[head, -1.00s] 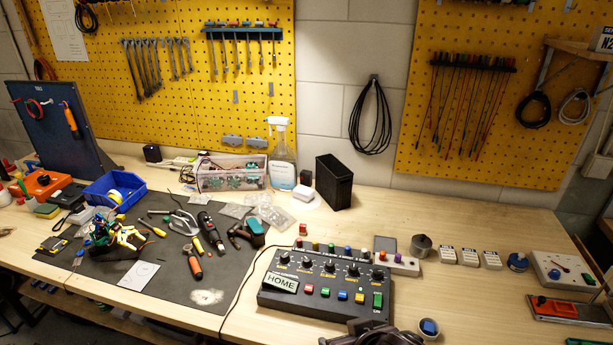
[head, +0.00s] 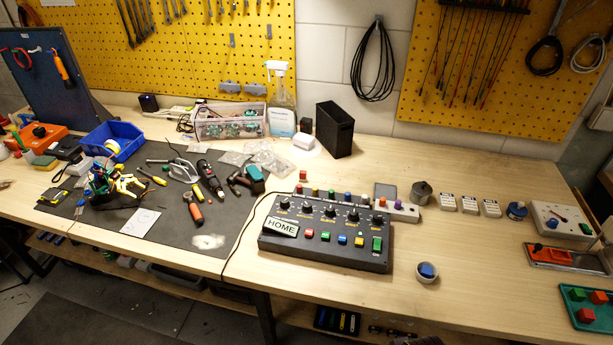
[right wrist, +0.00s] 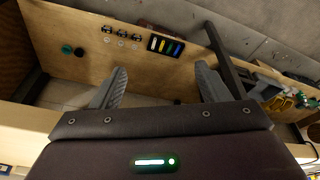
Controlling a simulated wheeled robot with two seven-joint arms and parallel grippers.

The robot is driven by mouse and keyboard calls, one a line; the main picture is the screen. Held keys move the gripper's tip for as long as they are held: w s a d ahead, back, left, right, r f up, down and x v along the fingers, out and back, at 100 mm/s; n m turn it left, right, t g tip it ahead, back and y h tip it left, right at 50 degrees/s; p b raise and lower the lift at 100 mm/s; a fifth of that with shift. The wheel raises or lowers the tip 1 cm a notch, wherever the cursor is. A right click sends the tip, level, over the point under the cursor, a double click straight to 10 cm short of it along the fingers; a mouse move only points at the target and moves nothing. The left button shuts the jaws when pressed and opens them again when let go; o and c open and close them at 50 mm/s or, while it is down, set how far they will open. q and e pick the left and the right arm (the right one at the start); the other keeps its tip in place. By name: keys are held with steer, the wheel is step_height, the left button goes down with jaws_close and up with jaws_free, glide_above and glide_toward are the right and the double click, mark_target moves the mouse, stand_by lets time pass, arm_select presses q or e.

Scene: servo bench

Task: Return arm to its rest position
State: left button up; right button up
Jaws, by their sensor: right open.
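My right gripper (right wrist: 158,88) shows in the right wrist view with its two grey fingers spread wide apart and nothing between them. It hangs beyond the bench's edge, above the lower shelf and the floor. In the head view only a dark bit of my right arm may show at the bottom edge. My left gripper is in neither view. The black control box (head: 325,253) with a HOME label (head: 281,227), knobs and coloured buttons sits on the bench.
The wooden bench (head: 480,260) has clear room to the right of the control box. A dark mat (head: 150,205) with tools lies to the left. A green tray (head: 588,309) with red and green blocks is at the right edge. A lower shelf (right wrist: 90,45) carries small items.

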steer(key=s+f+g+b, duration=0.1)
steer(key=s+f, duration=0.2)
steer(key=f, duration=0.9)
steer(key=s+f+b, duration=0.2)
steer(key=s+f, duration=0.1)
steer(key=f, duration=0.8)
steer(key=s+d+f+g+b, duration=0.1)
steer(key=s+d+f, duration=0.3)
steer(key=s+f, duration=1.3)
steer(key=shift+s+b, duration=0.2)
steer(key=shift+b, duration=0.65)
